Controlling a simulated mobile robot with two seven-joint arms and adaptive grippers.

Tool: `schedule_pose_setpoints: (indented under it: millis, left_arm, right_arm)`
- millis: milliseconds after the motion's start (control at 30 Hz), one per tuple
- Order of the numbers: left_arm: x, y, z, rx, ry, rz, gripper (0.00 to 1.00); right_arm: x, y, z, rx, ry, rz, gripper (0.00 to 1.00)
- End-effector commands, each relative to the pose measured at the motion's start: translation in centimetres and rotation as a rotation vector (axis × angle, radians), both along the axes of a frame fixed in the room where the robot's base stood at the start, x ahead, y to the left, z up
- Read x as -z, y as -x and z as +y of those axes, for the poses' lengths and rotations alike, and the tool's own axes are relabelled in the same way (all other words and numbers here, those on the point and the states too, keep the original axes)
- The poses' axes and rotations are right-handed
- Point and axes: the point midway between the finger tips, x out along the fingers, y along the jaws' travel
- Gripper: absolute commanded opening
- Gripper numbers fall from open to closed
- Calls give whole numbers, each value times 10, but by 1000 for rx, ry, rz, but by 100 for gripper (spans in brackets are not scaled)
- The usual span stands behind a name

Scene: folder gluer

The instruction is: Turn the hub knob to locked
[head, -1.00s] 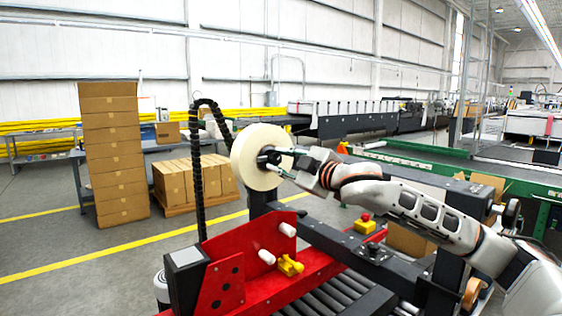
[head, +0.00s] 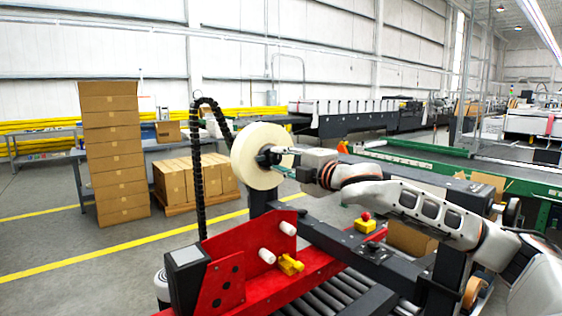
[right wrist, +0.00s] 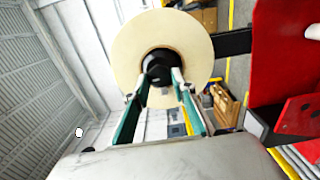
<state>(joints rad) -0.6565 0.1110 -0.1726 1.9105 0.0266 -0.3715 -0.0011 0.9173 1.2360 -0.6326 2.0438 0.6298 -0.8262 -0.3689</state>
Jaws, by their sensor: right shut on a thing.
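The hub knob (right wrist: 157,66) is a black piece at the centre of a cream tape roll (head: 252,172), which stands upright above the red machine frame. The roll also fills the top middle of the right wrist view (right wrist: 128,48). My right gripper (head: 268,159) reaches in from the right, with its fingers at the roll's centre. In the right wrist view its two teal-sided fingers (right wrist: 157,78) lie either side of the knob and are shut on it. The knob's lock marking cannot be read. My left gripper is not in view.
The red frame (head: 250,262) carries white rollers (head: 288,228) and a yellow piece (head: 290,265) below the roll. A black cable chain (head: 198,170) rises to its left. Stacked cartons (head: 115,150) stand behind left.

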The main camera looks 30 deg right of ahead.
Motion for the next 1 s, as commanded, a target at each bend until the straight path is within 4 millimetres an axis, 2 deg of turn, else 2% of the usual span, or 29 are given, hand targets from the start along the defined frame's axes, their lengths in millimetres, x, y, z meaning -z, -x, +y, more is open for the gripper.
schedule_pose_setpoints:
  millis: [433,467,500,867,1000]
  left_arm:
    - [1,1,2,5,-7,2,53]
    - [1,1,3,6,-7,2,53]
    - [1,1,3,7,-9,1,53]
    - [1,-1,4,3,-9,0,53]
    - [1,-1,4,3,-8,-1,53]
  right_arm:
    - [0,0,0,-1,11,-2,4]
    - [0,0,0,-1,11,-2,31]
    - [0,0,0,-1,11,-2,41]
    - [0,1,0,0,9,-1,42]
    - [1,10,-2,1,12,1,42]
